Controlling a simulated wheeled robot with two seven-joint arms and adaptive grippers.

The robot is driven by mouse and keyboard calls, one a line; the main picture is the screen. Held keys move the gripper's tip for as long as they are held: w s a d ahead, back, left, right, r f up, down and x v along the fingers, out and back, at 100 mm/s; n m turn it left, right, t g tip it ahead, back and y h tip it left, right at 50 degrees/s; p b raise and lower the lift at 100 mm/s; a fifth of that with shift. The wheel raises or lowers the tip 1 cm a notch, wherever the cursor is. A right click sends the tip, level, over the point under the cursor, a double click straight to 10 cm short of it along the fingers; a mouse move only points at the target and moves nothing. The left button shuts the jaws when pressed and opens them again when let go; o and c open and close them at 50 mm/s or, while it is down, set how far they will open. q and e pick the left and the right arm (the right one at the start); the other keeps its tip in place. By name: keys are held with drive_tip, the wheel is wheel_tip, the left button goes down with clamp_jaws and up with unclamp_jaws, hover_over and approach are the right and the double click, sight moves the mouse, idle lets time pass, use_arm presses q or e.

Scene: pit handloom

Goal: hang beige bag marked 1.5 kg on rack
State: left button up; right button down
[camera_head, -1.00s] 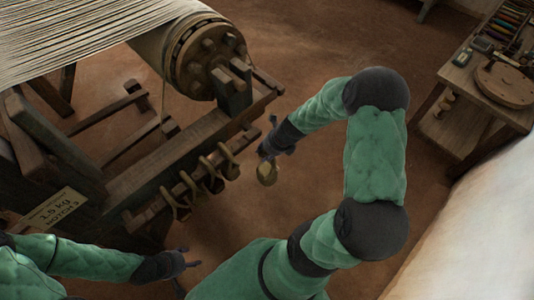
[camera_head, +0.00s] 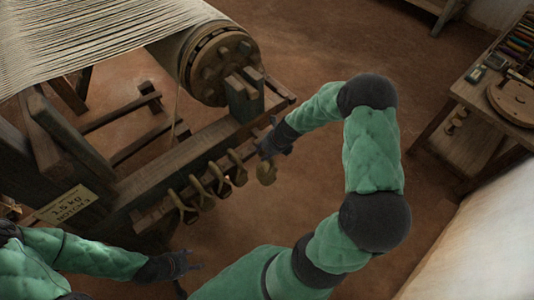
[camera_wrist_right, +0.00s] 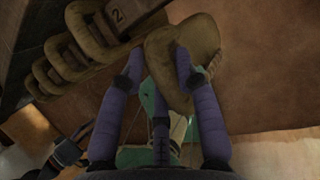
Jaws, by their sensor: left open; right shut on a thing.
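My right gripper (camera_head: 272,146) is shut on a beige bag (camera_head: 266,173), which hangs below the fingers just right of the rack's row of bags. In the right wrist view the bag (camera_wrist_right: 182,48) sits between the purple fingers (camera_wrist_right: 158,72); no weight mark is readable on it. The wooden rack (camera_head: 147,217) runs along the loom's side and carries several similar bags (camera_head: 201,192). In the wrist view a "2" shows on the rack (camera_wrist_right: 118,16), left of the held bag. My left gripper (camera_head: 178,264) is open and empty, below the rack's near end.
A sign (camera_head: 68,206) on the loom reads 1.5 KG NOTCH 3. The loom's cloth roll and ratchet wheel (camera_head: 218,65) stand above the rack. A wooden side table (camera_head: 480,92) with tools is at the right. Floor between the rack and table is clear.

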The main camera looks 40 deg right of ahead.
drive_tip(key=shift+w+a+p, duration=0.15)
drive_tip(key=shift+w+p, duration=0.35)
drive_tip(key=shift+w, duration=2.9)
drive_tip(key=shift+w+a, duration=0.1)
drive_tip(key=shift+w, duration=1.05)
drive_tip(key=shift+f+b, duration=0.55)
drive_tip(key=shift+f, duration=0.6)
drive_tip(key=shift+f, duration=0.3)
drive_tip(key=c, duration=0.8)
unclamp_jaws()
drive_tip(key=shift+s+f, duration=0.1)
drive_tip(key=shift+s+a+f, duration=0.15)
drive_tip(key=shift+a, duration=0.05)
drive_tip(key=v, duration=1.2)
drive_tip(key=shift+d, duration=0.2)
